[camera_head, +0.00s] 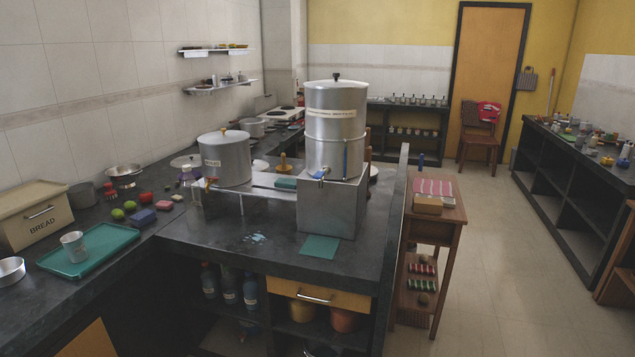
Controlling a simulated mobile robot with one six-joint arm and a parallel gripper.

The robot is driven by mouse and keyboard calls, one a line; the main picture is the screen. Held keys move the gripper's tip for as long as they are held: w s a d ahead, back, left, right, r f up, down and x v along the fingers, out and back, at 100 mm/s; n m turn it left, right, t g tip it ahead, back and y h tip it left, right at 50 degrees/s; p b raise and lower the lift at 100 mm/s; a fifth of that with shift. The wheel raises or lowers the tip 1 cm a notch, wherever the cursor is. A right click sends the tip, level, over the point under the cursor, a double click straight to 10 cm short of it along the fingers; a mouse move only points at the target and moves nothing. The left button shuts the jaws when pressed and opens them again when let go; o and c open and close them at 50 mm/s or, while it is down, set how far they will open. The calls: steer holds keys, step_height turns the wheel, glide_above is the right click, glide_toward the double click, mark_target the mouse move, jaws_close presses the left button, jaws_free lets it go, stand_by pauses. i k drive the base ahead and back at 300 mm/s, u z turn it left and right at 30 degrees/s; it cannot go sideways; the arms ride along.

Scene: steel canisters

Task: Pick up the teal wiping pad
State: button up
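A flat teal square (320,247), which looks like a thin pad or cloth, lies on the dark counter (290,262) near its front edge. It lies just in front of a steel box stand (328,210) that carries a tall steel canister (335,125) with a blue-handled tap (320,174). A smaller teal block (286,182) lies left of the stand, further back. I cannot tell for sure which of the two is the wiping pad. My gripper is not in view.
A small wet patch (254,238) is on the counter left of the teal square. A lidded steel pot (225,160) stands behind it. A teal tray (62,263) with a metal cup (74,247) lies at left. A wooden trolley (444,235) stands right, with open floor (510,290) beyond.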

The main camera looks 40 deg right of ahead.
mark_target(291, 184)
steer(key=z, duration=0.8)
steer(key=k, duration=1)
steer(key=i, duration=0.95)
